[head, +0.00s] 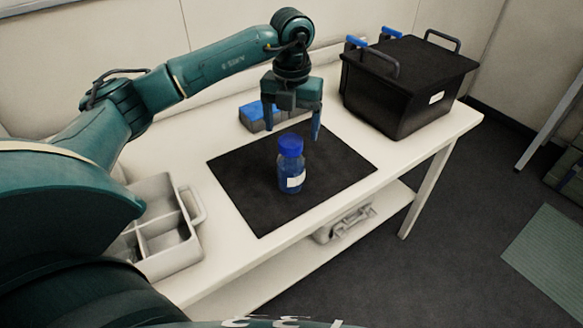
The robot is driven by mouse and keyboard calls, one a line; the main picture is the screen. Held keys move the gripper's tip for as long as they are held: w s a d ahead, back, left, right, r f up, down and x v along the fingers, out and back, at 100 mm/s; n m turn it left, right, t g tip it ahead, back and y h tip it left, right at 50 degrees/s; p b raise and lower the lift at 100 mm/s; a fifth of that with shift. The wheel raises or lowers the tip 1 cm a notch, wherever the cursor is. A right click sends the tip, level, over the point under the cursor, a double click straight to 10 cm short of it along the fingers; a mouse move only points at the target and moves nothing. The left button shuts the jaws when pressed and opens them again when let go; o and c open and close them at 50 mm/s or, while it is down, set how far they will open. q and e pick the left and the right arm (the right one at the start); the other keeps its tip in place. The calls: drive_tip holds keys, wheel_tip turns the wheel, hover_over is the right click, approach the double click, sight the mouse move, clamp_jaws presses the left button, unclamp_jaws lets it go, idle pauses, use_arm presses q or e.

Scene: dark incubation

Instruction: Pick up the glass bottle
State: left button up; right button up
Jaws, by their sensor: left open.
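The glass bottle (291,168) has a blue cap, a white label and what looks like blue contents. It stands upright on a black mat (240,187) on the white table. My left gripper (292,125) points downward above and just behind the bottle in the head view, with its fingers spread apart and nothing between them that I can see. The gap between the fingers and the cap is hard to judge. My right gripper is not in view.
A black lidded box (400,95) with handles stands at the back right. A small grey and blue block (252,115) lies behind the mat. A grey divided caddy (165,262) stands at the left. The table's front edge (300,231) is close to the mat.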

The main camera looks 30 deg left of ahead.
sight(291, 140)
use_arm(q)
drive_tip(key=shift+s+f+p, duration=0.1)
drive_tip(key=shift+f+p, duration=0.55)
drive_tip(key=shift+f, duration=2.75)
clamp_jaws()
drive_tip(key=shift+r, duration=0.1)
